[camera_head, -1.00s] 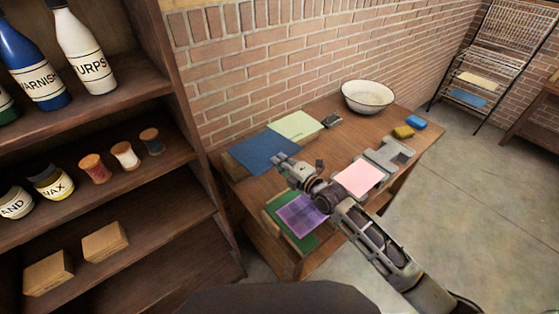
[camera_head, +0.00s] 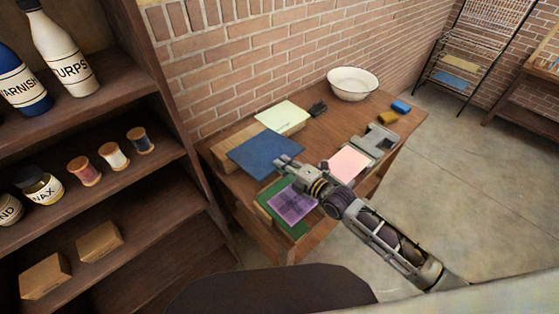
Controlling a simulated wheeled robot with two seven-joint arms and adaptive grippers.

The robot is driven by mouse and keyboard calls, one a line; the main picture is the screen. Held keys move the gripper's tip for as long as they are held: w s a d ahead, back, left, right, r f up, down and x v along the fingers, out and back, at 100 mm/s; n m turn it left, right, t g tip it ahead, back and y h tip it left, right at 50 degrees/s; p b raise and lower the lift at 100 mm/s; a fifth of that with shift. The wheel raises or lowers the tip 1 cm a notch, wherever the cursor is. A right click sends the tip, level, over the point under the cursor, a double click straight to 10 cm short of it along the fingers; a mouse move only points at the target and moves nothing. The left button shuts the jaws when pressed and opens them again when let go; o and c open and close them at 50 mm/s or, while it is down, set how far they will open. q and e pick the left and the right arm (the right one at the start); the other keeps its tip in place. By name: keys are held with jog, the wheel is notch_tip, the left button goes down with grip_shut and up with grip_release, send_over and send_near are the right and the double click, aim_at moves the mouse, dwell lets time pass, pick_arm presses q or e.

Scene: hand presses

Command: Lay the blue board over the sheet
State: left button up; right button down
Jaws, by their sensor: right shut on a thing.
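The flat blue board (camera_head: 262,152) is over the left part of the table, partly past a wooden block (camera_head: 224,152). My right gripper (camera_head: 284,164) is shut on the board's right edge; its fingertips are small and partly merge with the board. Whether the board is clear of the block, I cannot tell. A purple patterned sheet (camera_head: 291,205) lies on a green board (camera_head: 268,207) at the table's near edge, just below the blue board in the picture. A pink sheet (camera_head: 348,162) and a pale green sheet (camera_head: 283,117) also show. My left gripper is out of view.
The pink sheet lies by a grey metal press part (camera_head: 372,146). A white bowl (camera_head: 352,84), a dark small item (camera_head: 318,108), a yellow block (camera_head: 388,118) and a blue block (camera_head: 401,107) stand farther back. A shelf (camera_head: 110,205) borders the table's left.

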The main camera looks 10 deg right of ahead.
jog(key=shift+f+v, duration=0.2)
jog(key=shift+v, duration=1)
jog(key=shift+f+v, duration=0.15)
jog(key=shift+v, duration=1.05)
jog(key=shift+f+v, duration=0.2)
jog(key=shift+v, duration=0.95)
jog(key=shift+s, duration=0.1)
